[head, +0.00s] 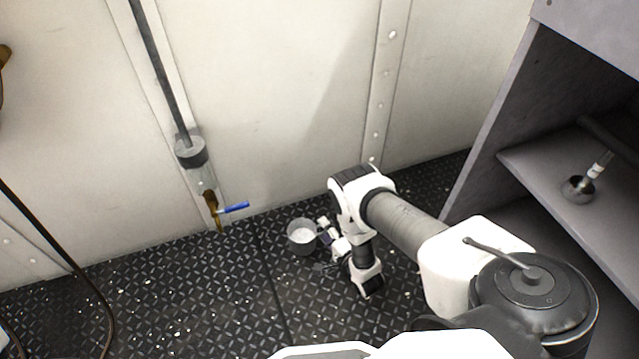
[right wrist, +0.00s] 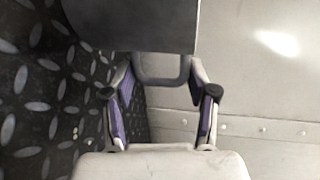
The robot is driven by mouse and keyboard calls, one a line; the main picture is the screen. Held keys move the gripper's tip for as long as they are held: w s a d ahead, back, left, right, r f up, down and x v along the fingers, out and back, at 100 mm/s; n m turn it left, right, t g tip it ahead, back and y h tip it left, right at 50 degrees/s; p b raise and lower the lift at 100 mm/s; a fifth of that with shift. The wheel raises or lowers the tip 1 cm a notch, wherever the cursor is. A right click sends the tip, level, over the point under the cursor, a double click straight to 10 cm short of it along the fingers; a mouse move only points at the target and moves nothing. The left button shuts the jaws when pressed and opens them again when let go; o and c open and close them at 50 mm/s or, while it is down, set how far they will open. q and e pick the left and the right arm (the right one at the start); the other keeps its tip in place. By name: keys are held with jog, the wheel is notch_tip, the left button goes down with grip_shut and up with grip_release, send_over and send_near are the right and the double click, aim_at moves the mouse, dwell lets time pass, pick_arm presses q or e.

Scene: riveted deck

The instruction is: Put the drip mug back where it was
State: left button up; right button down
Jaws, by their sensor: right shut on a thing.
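The drip mug (head: 301,237) is a grey cup with a pale inside, near the foot of the wall and to the lower right of the brass tap (head: 212,204). In the right wrist view its dark grey side (right wrist: 130,22) fills the top, with a handle loop (right wrist: 162,70) below it. My right gripper (head: 328,236) is shut on the mug at its handle, with a purple-padded finger on each side. It also shows in the right wrist view (right wrist: 160,94). I cannot tell whether the mug's base touches the floor. My left gripper is out of view.
The tap has a blue lever (head: 234,207) and hangs under a clear vessel on a pipe along the wall (head: 270,90). A grey shelf unit (head: 545,160) stands at right, holding a small metal cup (head: 578,189).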

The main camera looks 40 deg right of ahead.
jog(key=w, duration=0.1)
jog(key=w+d, duration=0.1)
jog(key=w+b, duration=0.1)
jog(key=shift+w+d+f, duration=0.15)
jog(key=shift+w+f, duration=0.2)
jog(key=shift+w+d+f+b, duration=0.1)
jog(key=shift+w+f+b, duration=0.1)
jog(key=shift+f+b, duration=1.4)
jog(key=shift+f, duration=0.25)
jog(key=shift+c, duration=1.6)
grip_release()
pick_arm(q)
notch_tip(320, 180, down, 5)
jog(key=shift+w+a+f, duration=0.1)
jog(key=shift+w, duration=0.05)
pick_arm(e)
jog(key=shift+r, duration=0.1)
